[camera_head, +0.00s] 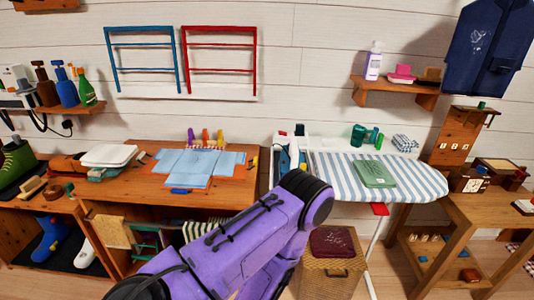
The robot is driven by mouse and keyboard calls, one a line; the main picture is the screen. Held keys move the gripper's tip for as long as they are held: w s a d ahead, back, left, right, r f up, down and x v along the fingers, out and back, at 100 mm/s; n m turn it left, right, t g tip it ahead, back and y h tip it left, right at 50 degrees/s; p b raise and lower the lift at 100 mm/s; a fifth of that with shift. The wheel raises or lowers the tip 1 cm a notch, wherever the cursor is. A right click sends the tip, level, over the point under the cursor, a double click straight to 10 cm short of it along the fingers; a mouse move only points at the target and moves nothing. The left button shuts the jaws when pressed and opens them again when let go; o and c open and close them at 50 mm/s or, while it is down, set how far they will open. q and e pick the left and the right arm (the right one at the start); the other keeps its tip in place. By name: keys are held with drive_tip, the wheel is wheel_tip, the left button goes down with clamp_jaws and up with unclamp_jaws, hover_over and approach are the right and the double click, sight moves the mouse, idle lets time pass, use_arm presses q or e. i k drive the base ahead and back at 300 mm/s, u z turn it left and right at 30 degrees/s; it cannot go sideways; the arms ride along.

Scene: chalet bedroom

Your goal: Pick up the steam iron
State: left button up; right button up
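A white and blue upright object (283,160), which looks like the steam iron, stands at the left end of the striped ironing board (420,184). Its lower part is hidden behind my purple arm, and small dark and red parts show near its top. My purple arm crosses the lower middle of the head view, with its bent joint just in front of the iron and the board's left end. Neither gripper shows, so I cannot see what they hold.
A folded green cloth (374,173) lies on the board. A wooden desk (133,193) with blue paper pieces stands to the left. A wicker basket (325,275) with a dark red cloth is under the board. A wooden side table (480,212) stands at right.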

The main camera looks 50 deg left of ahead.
sight(296, 156)
drive_tip(key=u, duration=1)
drive_tip(key=i, duration=0.15)
drive_tip(key=u, duration=0.05)
